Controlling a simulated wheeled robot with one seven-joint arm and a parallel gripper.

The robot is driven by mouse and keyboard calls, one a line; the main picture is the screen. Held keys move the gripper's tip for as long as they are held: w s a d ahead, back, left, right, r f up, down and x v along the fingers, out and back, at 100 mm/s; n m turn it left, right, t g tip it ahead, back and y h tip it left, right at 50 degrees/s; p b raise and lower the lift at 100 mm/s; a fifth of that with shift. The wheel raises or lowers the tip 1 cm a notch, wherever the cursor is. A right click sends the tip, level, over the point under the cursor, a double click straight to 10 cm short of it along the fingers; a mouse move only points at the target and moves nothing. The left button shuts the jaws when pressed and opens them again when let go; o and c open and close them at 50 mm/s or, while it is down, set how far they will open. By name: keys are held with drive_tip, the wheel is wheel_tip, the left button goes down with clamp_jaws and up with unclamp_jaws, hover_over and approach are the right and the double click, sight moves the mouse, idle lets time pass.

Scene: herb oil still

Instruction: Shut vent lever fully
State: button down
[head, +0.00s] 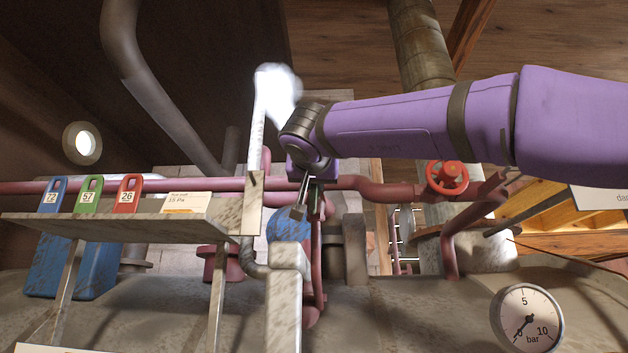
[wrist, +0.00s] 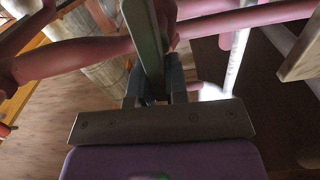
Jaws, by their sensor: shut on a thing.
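The vent lever shows in the wrist view as a flat grey-green bar (wrist: 143,32) that runs from the top edge down between the fingers. My gripper (wrist: 156,84) is shut on this bar. In the head view my gripper (head: 304,198) points down at the pink pipework, below the purple arm. Only a small dark green piece shows beside the fingers there, and most of the lever is hidden. I cannot tell the lever's full angle.
A white plume (head: 282,88) stands at the top of an upright pale pipe (head: 257,132). A shelf (head: 120,228) with numbered tags is at the left. A red handwheel (head: 447,177) and a pressure gauge (head: 527,319) are at the right. Pink pipes crowd my gripper.

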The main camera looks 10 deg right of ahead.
drive_tip(key=shift+s+d+f+m, duration=0.1)
drive_tip(key=shift+d+f+m, duration=0.35)
drive_tip(key=shift+m, duration=2.45)
drive_tip(key=shift+s+d+f+m, duration=0.1)
drive_tip(key=shift+d+f+m, duration=0.35)
drive_tip(key=shift+m, duration=2.45)
drive_tip(key=shift+s+d+f+m, duration=0.1)
drive_tip(key=shift+d+f+m, duration=0.35)
drive_tip(key=shift+m, duration=2.45)
drive_tip(key=shift+w+a+f, duration=0.1)
drive_tip(key=shift+a+f, duration=0.05)
drive_tip(key=c, duration=1.1)
unclamp_jaws()
drive_tip(key=s, duration=0.3)
drive_tip(key=s+a, duration=0.1)
drive_tip(key=s, duration=0.3)
drive_tip(key=s+a, duration=0.1)
drive_tip(key=s, duration=0.2)
drive_tip(key=shift+s, duration=0.35)
